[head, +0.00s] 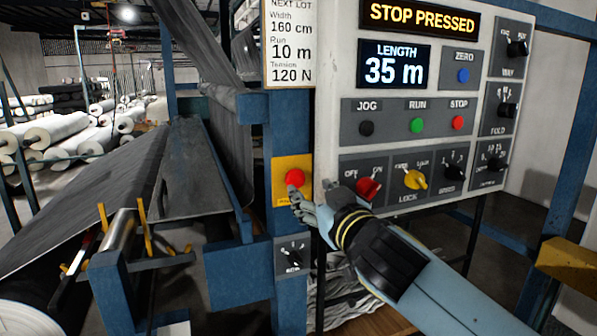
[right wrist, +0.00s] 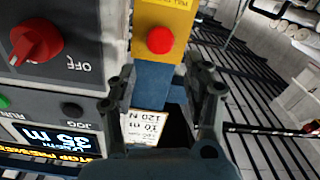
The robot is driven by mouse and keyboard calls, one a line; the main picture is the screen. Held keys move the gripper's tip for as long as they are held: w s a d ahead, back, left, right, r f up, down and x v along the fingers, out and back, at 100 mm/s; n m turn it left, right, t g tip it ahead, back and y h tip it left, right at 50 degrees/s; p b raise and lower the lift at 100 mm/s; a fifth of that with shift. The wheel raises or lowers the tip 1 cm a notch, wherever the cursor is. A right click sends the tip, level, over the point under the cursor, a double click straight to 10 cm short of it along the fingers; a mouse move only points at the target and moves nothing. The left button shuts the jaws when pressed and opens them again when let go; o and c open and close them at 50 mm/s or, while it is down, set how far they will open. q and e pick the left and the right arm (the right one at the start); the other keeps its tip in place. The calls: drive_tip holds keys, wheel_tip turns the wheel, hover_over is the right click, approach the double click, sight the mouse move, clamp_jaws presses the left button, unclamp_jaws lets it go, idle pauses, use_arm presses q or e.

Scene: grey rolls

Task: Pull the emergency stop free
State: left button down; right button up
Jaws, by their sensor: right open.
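The emergency stop is a red round button (head: 295,178) on a yellow plate (head: 282,164), fixed to a blue upright left of the control panel. It also shows in the right wrist view (right wrist: 160,40), ahead of the fingers. My right gripper (head: 309,197) is just below and right of the button in the head view. In the right wrist view its two fingers (right wrist: 165,84) stand apart with nothing between the tips, and the button appears beyond them. I cannot tell whether a fingertip touches it. The display (head: 419,18) reads "STOP PRESSED". My left gripper is not in view.
The control panel (head: 330,125) carries a red OFF switch (head: 368,188), a yellow LOCK switch (head: 415,179) and several buttons close to my right arm. A small dial (head: 292,254) is below the stop. Dark fabric (head: 90,190) runs over the machine at left.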

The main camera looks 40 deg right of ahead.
sight(296, 179)
drive_tip(key=p+x, duration=0.1)
drive_tip(key=x, duration=0.6)
drive_tip(key=shift+w+p, duration=0.35)
drive_tip(key=shift+w, duration=0.05)
clamp_jaws()
